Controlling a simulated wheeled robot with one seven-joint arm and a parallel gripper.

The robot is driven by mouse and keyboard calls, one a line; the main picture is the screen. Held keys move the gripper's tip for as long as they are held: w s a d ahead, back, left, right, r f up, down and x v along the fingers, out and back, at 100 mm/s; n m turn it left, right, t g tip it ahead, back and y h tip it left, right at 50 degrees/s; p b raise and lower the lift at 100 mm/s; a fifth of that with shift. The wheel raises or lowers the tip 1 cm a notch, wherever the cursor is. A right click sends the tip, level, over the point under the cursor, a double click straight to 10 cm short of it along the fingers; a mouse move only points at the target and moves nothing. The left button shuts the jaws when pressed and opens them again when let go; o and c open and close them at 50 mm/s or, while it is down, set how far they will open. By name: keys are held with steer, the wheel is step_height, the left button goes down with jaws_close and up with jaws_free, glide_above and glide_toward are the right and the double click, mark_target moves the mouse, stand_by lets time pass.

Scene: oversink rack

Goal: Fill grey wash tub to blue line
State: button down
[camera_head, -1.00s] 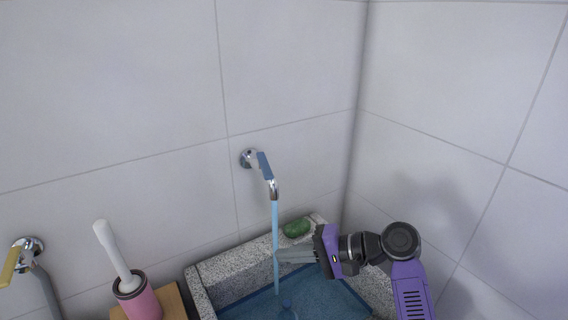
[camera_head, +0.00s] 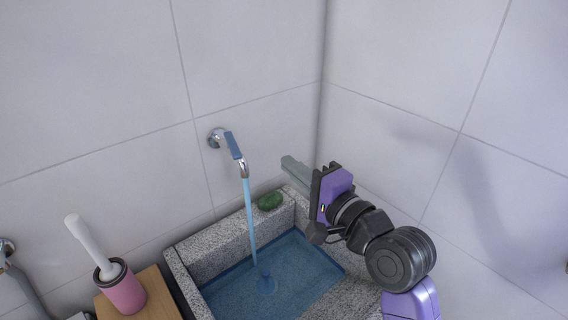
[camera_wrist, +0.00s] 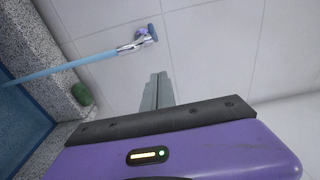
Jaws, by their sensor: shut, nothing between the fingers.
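The speckled grey wash tub (camera_head: 215,243) stands in the corner, with blue water (camera_head: 305,262) in it. The wall tap (camera_head: 232,150) has a blue lever, and a blue stream (camera_head: 250,218) runs from its spout into the tub. I cannot make out a separate blue line on the tub. My gripper (camera_head: 287,163) is shut and empty, above the tub's back right, to the right of the tap and apart from it. In the wrist view its closed fingers (camera_wrist: 157,90) point toward the wall, with the tap (camera_wrist: 143,38) and stream beyond to the left.
A green soap-like lump (camera_head: 270,201) lies on the tub's back rim. A pink holder (camera_head: 124,292) with a white-handled brush stands on a wooden surface (camera_head: 160,297) left of the tub. Another fixture (camera_head: 8,246) is at the far left. Tiled walls close off the back and right.

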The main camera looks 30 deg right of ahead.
mark_target(232, 144)
steer(key=w+a+p, duration=0.3)
steer(key=w+a, duration=0.1)
steer(key=w, duration=0.4)
steer(key=shift+w+a, duration=0.2)
steer(key=shift+a, duration=0.2)
